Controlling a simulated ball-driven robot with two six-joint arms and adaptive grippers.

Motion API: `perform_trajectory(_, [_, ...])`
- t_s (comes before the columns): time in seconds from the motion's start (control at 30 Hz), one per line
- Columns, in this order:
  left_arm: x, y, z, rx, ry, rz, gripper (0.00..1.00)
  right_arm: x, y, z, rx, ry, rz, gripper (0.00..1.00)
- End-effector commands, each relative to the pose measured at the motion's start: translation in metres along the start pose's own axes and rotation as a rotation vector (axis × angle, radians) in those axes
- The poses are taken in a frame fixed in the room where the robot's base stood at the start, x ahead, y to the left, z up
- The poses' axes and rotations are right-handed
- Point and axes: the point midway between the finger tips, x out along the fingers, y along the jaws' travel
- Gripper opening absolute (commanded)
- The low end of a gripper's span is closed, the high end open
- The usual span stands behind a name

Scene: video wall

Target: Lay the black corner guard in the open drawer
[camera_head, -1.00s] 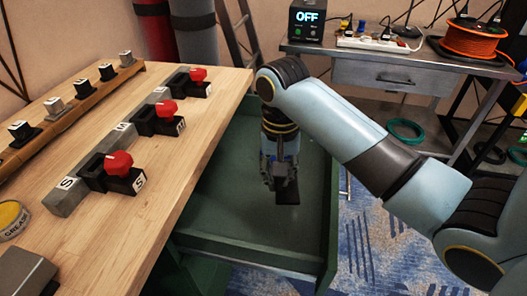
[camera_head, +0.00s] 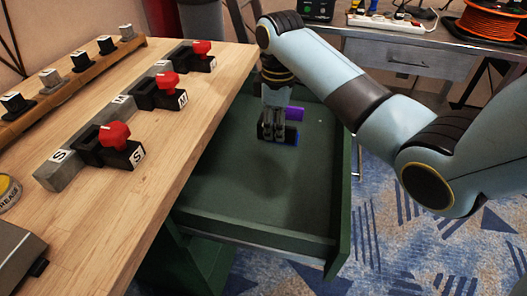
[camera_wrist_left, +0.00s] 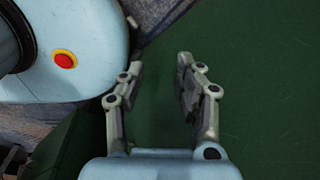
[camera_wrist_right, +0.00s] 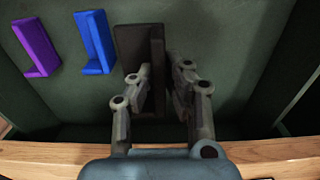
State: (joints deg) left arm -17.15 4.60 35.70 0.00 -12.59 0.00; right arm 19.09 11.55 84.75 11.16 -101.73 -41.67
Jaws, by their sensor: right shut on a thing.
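The black corner guard (camera_wrist_right: 130,45) is an L-shaped piece in the right wrist view. My right gripper (camera_wrist_right: 160,72) is shut on its upright flange. In the head view this gripper (camera_head: 278,138) points down inside the open green drawer (camera_head: 255,228), towards its far end, and mostly hides the guard. I cannot tell whether the guard touches the drawer floor. A blue corner guard (camera_wrist_right: 95,42) lies just beside the black one, and a purple one (camera_wrist_right: 36,46) lies beyond it. My left gripper (camera_wrist_left: 158,85) is open and empty in the left wrist view, above a dark green surface.
The wooden workbench (camera_head: 120,220) borders the drawer on the left and carries red-knobbed switches (camera_head: 115,134). The drawer's right wall (camera_head: 345,210) stands close to my right arm. A grey table (camera_head: 400,50) stands behind. The near part of the drawer floor is bare.

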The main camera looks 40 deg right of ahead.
Motion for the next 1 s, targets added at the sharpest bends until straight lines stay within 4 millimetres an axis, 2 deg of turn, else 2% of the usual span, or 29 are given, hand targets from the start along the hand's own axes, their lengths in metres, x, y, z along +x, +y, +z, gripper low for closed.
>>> perform_trajectory(0.03, [0.005, 0.0, 0.002, 0.0, -0.002, 0.0, 0.34, 0.014, -0.002, 0.001, -0.002, -0.004, -0.005, 0.0])
perform_trajectory(0.13, [0.011, 0.001, 0.003, 0.0, -0.004, 0.0, 0.34, 0.034, -0.001, 0.001, -0.001, -0.004, -0.004, 0.0])
perform_trajectory(0.37, [0.016, 0.001, 0.006, 0.001, -0.008, 0.0, 0.34, 0.056, -0.001, 0.001, 0.0, -0.002, -0.002, 0.0])
perform_trajectory(0.57, [0.025, 0.002, 0.009, 0.001, -0.013, 0.0, 0.34, 0.086, -0.002, 0.001, 0.001, -0.003, -0.004, 0.0])
perform_trajectory(0.93, [0.025, 0.002, 0.01, 0.001, -0.015, 0.0, 0.34, 0.09, -0.001, 0.001, 0.001, -0.002, -0.001, 0.0])
perform_trajectory(0.97, [0.025, 0.002, 0.01, 0.001, -0.015, 0.0, 0.34, 0.09, -0.001, 0.001, 0.001, -0.002, -0.002, 0.14])
perform_trajectory(1.0, [0.025, 0.002, 0.01, 0.001, -0.015, 0.0, 0.34, 0.09, -0.001, 0.001, 0.001, -0.001, -0.001, 0.2])
